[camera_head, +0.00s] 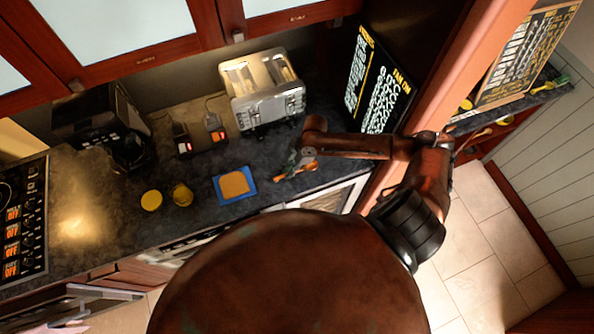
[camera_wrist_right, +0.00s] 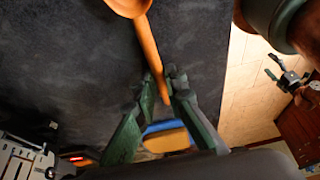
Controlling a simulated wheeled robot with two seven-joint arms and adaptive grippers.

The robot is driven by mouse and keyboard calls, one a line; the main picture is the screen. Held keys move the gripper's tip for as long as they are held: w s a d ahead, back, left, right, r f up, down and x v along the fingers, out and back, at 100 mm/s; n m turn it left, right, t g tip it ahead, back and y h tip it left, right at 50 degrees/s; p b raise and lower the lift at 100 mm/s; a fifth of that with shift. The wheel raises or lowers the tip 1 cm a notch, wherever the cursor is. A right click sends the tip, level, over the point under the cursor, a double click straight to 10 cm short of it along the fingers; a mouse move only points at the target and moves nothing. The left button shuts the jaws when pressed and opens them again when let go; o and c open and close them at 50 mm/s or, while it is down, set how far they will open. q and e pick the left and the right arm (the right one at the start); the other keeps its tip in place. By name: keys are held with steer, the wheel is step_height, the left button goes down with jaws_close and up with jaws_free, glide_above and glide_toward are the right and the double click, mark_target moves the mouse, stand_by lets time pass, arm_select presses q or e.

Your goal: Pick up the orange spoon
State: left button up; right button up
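The orange spoon (camera_wrist_right: 147,45) shows in the right wrist view, with its bowl at the top and its handle running down between the fingers of my right gripper (camera_wrist_right: 160,88). The fingers lie close on both sides of the handle and look shut on it. In the head view, my right gripper (camera_head: 298,161) is low over the dark counter, and part of the orange spoon (camera_head: 310,167) shows beside it. Whether the spoon touches the counter cannot be told. My left gripper (camera_wrist_right: 285,75) is small at the right of the wrist view, over the floor, apparently open and empty.
A blue board (camera_head: 222,196) with a tan slice lies left of the right gripper. A silver toaster (camera_head: 263,92) stands behind, and a black menu board (camera_head: 378,85) leans at the back right. Two yellow round items (camera_head: 151,200) sit further left. A wooden post (camera_head: 440,95) rises on the right.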

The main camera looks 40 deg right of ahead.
jaws_close()
steer(key=shift+r, duration=0.25)
step_height(320, 180, up, 2)
steer(key=shift+r, duration=0.1)
steer(key=s+a+r+b, duration=0.3)
steer(key=s+a+r, duration=0.4)
steer(key=a+r, duration=0.3)
steer(key=shift+s+a+r, duration=0.3)
steer(key=shift+a, duration=0.6)
